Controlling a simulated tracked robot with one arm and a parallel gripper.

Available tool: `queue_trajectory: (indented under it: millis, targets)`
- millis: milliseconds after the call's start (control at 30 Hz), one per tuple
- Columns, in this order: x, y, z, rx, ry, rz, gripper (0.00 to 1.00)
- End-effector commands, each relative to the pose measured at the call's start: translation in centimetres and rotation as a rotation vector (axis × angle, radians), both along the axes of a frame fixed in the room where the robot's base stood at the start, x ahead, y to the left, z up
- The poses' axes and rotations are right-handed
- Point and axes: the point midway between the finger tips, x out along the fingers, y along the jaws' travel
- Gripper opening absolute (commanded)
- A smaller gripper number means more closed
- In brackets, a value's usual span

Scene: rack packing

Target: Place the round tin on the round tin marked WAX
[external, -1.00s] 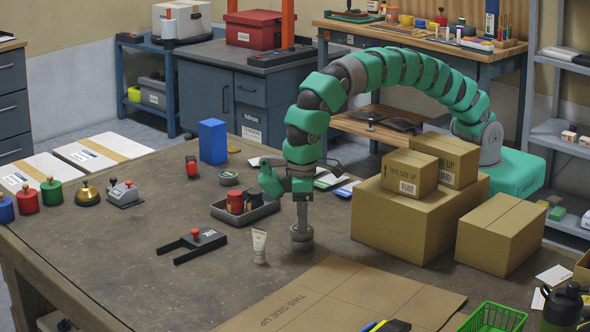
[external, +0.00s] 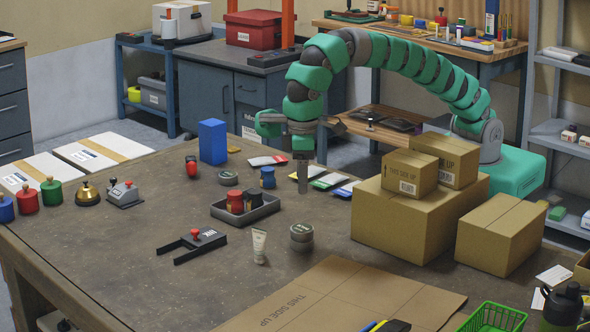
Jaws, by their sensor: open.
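Two round tins stand one on the other on the table, to the right of the white tube. The upper round tin (external: 301,231) has a grey side and a dark greenish lid and looks level on the lower round tin (external: 301,246). The lower tin is mostly covered, and I cannot read WAX on it. Another round tin (external: 228,178) with a dark lid sits alone farther back. My gripper (external: 303,187) is open and empty, pointing down above and apart from the stacked tins.
A white tube (external: 259,246) stands just left of the stack. A grey tray (external: 226,213) with red and dark jars is behind it. Cardboard boxes (external: 395,222) stand to the right, and a flat cardboard sheet (external: 350,300) lies in front.

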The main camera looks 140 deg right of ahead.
Motion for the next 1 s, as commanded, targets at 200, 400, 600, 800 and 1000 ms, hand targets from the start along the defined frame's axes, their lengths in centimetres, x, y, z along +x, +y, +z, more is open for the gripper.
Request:
queue_trajectory:
  millis: [200, 400, 600, 800, 1000]
  targets:
    - [0.0, 0.4, 5.6, -0.024, -0.120, 0.062, 0.71]
    - [-0.8, 1.1, 12.9, -0.062, -0.279, 0.151, 0.71]
    - [-2.5, 1.9, 19.9, -0.109, -0.438, 0.240, 0.71]
    - [-5.1, 2.8, 26.6, -0.166, -0.593, 0.327, 0.71]
    - [-8.5, 3.7, 33.0, -0.230, -0.750, 0.412, 0.71]
